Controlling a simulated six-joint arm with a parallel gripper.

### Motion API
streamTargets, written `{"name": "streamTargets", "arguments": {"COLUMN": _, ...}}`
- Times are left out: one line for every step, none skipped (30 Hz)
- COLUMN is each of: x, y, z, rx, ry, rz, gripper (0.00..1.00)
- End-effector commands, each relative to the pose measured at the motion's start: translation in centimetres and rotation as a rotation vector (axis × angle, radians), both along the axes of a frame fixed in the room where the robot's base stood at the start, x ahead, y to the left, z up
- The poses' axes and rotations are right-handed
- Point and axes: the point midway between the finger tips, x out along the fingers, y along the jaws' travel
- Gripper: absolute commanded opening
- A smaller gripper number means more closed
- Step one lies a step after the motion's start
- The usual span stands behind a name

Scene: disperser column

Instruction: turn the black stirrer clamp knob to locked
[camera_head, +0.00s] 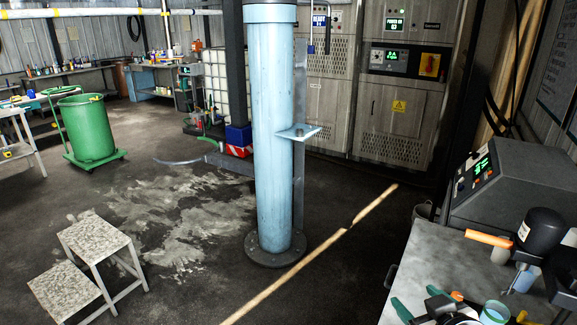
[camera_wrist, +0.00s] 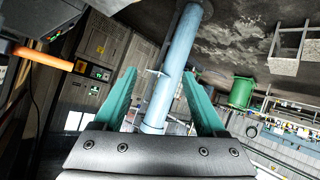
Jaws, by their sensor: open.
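A black rounded stirrer-like unit (camera_head: 541,231) is above the bench at the far right of the head view, with an orange bar (camera_head: 490,239) pointing left beside it. The bar also shows at the upper left of the wrist view (camera_wrist: 43,56). I cannot single out the clamp knob or read its position in either view. My gripper (camera_head: 418,298) is low over the bench, below and left of the stirrer unit. In the wrist view its two teal fingers (camera_wrist: 158,74) are spread with nothing between them, facing the distant blue column.
The grey bench (camera_head: 428,258) carries a control box with a green display (camera_head: 505,183) behind the stirrer unit. A tall light-blue column (camera_head: 272,130) stands on the floor to the left. A step stool (camera_head: 95,240) and green bin (camera_head: 88,128) stand farther left.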

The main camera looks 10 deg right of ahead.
Motion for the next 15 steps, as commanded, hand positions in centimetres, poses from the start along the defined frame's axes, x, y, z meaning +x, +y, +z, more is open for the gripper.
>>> {"name": "streamTargets", "arguments": {"x": -2.1, "y": -3.7, "z": 0.4, "rx": 0.059, "ry": -0.096, "rz": -0.118, "gripper": 0.73}}
{"name": "streamTargets", "arguments": {"x": -3.5, "y": -5.8, "z": 1.1, "rx": 0.084, "ry": -0.169, "rz": -0.184, "gripper": 0.73}}
{"name": "streamTargets", "arguments": {"x": -5.7, "y": -8.4, "z": 2.0, "rx": 0.101, "ry": -0.265, "rz": -0.268, "gripper": 0.73}}
{"name": "streamTargets", "arguments": {"x": -7.5, "y": -10.2, "z": 2.6, "rx": 0.103, "ry": -0.331, "rz": -0.327, "gripper": 0.73}}
{"name": "streamTargets", "arguments": {"x": -9.4, "y": -11.7, "z": 3.3, "rx": 0.098, "ry": -0.393, "rz": -0.381, "gripper": 0.73}}
{"name": "streamTargets", "arguments": {"x": -11.8, "y": -13.3, "z": 4.1, "rx": 0.081, "ry": -0.464, "rz": -0.443, "gripper": 0.73}}
{"name": "streamTargets", "arguments": {"x": -13.4, "y": -14.3, "z": 4.6, "rx": 0.068, "ry": -0.507, "rz": -0.481, "gripper": 0.73}}
{"name": "streamTargets", "arguments": {"x": -14.9, "y": -15.0, "z": 5.0, "rx": 0.052, "ry": -0.542, "rz": -0.514, "gripper": 0.73}}
{"name": "streamTargets", "arguments": {"x": -16.4, "y": -15.6, "z": 5.4, "rx": 0.034, "ry": -0.578, "rz": -0.547, "gripper": 0.73}}
{"name": "streamTargets", "arguments": {"x": -17.2, "y": -15.9, "z": 5.7, "rx": 0.023, "ry": -0.597, "rz": -0.563, "gripper": 0.73}}
{"name": "streamTargets", "arguments": {"x": -17.8, "y": -16.1, "z": 5.9, "rx": 0.014, "ry": -0.610, "rz": -0.574, "gripper": 0.73}}
{"name": "streamTargets", "arguments": {"x": -18.2, "y": -16.3, "z": 6.0, "rx": 0.006, "ry": -0.620, "rz": -0.582, "gripper": 0.73}}
{"name": "streamTargets", "arguments": {"x": -18.4, "y": -16.3, "z": 6.1, "rx": 0.003, "ry": -0.624, "rz": -0.584, "gripper": 0.73}}
{"name": "streamTargets", "arguments": {"x": -18.4, "y": -16.3, "z": 6.1, "rx": 0.003, "ry": -0.625, "rz": -0.583, "gripper": 0.73}}
{"name": "streamTargets", "arguments": {"x": -18.3, "y": -16.3, "z": 6.2, "rx": 0.003, "ry": -0.624, "rz": -0.582, "gripper": 0.73}}
